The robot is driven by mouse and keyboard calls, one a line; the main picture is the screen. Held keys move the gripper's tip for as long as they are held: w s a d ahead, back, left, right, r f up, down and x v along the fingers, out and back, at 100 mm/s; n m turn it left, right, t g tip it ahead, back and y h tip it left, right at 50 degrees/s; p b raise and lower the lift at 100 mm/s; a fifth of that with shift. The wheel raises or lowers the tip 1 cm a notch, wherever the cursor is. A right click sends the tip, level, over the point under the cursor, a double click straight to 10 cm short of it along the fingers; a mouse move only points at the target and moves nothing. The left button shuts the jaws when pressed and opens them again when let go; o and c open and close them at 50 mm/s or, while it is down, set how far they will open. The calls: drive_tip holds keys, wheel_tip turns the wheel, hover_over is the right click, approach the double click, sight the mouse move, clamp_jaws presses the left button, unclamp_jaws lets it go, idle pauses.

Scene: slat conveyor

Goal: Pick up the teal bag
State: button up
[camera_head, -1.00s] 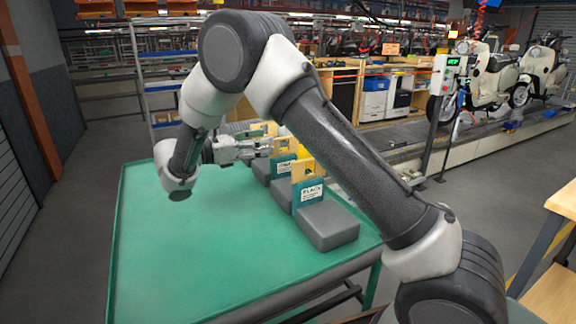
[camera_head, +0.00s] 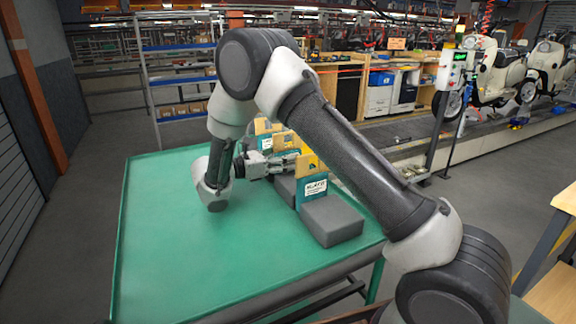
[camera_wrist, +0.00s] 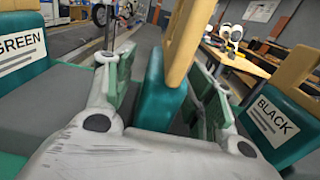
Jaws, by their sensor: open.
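Several teal bags with tan upper parts stand in a row on a green table (camera_head: 160,240). The front one (camera_head: 313,188) has a white label; in the wrist view it reads BLACK (camera_wrist: 285,125) at the right. Another (camera_wrist: 20,50), at the left of the wrist view, reads GREEN. Between them a teal bag (camera_wrist: 160,100) is seen nearly edge-on, its label not visible. My gripper (camera_wrist: 165,85) is open, with a finger on each side of this middle bag. Contact cannot be told. In the head view my gripper (camera_head: 284,163) reaches into the row from the left.
Grey blocks stand beside the bags, one (camera_head: 332,221) at the front right. The left and front of the table are clear. A control post (camera_head: 447,100) and scooters (camera_head: 495,70) on a conveyor stand beyond; a wooden bench (camera_head: 555,270) is at the right.

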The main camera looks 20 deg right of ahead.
drive_tip(key=shift+w+d, duration=0.1)
drive_tip(key=shift+d, duration=0.3)
clamp_jaws()
